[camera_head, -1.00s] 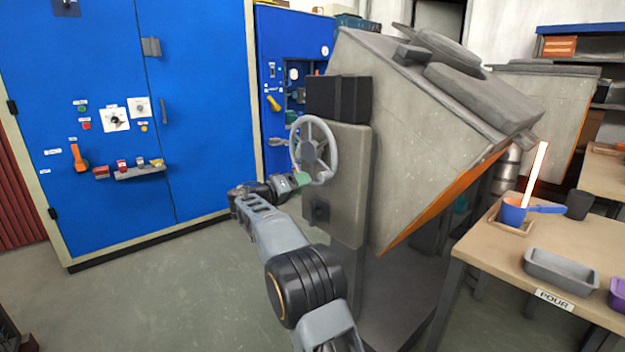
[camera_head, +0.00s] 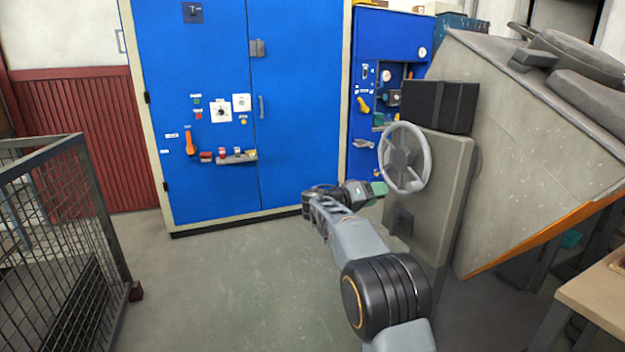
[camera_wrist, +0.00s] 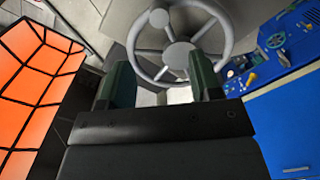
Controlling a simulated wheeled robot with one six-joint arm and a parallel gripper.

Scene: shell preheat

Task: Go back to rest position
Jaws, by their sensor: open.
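My gripper (camera_head: 380,188) is at the end of my arm, close to the lower left of the grey handwheel (camera_head: 404,158) on the tilted furnace's side box. In the wrist view its two green fingers (camera_wrist: 160,84) stand wide apart with nothing between them. The handwheel (camera_wrist: 180,52) lies beyond the fingertips there, its lower rim showing between and above them. Whether a fingertip touches the rim, I cannot tell.
The tilted grey furnace (camera_head: 545,140) is at the right, beside a wooden table (camera_head: 600,296). Blue cabinets (camera_head: 200,70) stand behind. A wire mesh cage (camera_head: 60,230) is at the left. The floor (camera_head: 230,285) between is clear. A glowing orange grid (camera_wrist: 35,85) shows in the wrist view.

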